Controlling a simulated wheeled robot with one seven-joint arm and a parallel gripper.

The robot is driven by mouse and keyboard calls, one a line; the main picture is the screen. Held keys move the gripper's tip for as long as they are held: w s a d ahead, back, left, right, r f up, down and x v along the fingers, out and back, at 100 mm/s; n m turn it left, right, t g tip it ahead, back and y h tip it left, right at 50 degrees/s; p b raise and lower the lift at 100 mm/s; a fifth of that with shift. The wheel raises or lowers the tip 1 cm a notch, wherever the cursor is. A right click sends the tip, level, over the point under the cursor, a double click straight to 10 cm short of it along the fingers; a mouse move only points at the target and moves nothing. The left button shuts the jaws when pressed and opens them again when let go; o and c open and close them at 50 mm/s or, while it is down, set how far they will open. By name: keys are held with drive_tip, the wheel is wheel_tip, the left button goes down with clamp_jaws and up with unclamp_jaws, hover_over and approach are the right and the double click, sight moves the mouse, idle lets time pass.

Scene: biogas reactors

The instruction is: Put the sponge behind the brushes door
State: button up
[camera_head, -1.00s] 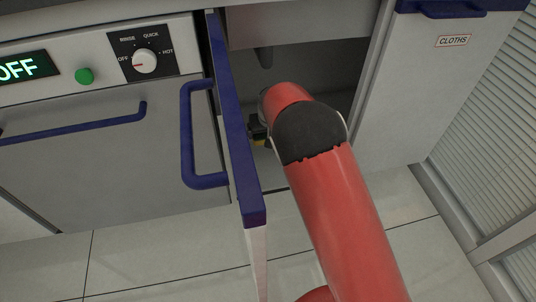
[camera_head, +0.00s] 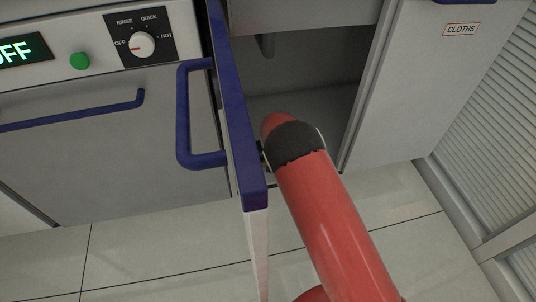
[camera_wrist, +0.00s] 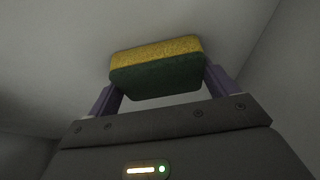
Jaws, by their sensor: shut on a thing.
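The sponge (camera_wrist: 157,68), yellow on one side and dark green on the other, sits between the two purple fingers of my gripper (camera_wrist: 160,84) in the wrist view. The gripper is shut on it, with pale grey walls around. In the head view, a door (camera_head: 238,120) with a blue edge and blue handle (camera_head: 184,120) stands open, with a grey cabinet interior (camera_head: 310,75) to its right. No brushes label shows on it. My red arm reaches to the cabinet opening beside this door. The sponge and fingers are hidden there.
A closed door labelled CLOTHS (camera_head: 425,95) stands right of the opening. Left of the open door is a grey appliance (camera_head: 115,140) with a dial (camera_head: 141,45), a green button (camera_head: 79,61) and a blue handle. The visible cabinet floor looks empty. Tiled floor lies in front.

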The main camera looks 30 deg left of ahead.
drive_tip(key=shift+f, duration=0.1)
drive_tip(key=o, duration=0.7)
drive_tip(key=p+v, duration=0.2)
drive_tip(key=v, duration=1)
